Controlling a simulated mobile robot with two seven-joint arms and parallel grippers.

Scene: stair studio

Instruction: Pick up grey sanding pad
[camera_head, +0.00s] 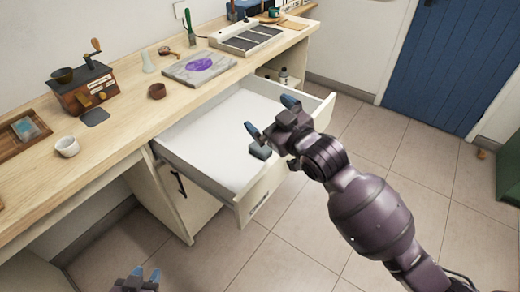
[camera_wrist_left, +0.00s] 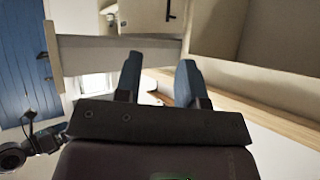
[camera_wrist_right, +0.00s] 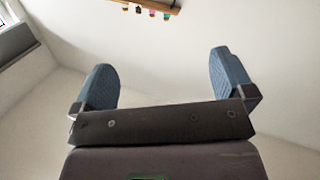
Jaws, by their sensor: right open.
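A small dark grey flat piece (camera_head: 96,116) lies on the wooden worktop, in front of the grinder-like box. It may be the grey sanding pad, but it is too small to be sure. My right gripper (camera_head: 271,116) is over the pulled-out drawer, well to the right of that piece. Its fingers stand wide apart and empty in the right wrist view (camera_wrist_right: 164,82). My left gripper (camera_head: 146,273) is low at the bottom edge, below the worktop. Its fingers are apart with nothing between them in the left wrist view (camera_wrist_left: 160,78). Neither wrist view shows a pad.

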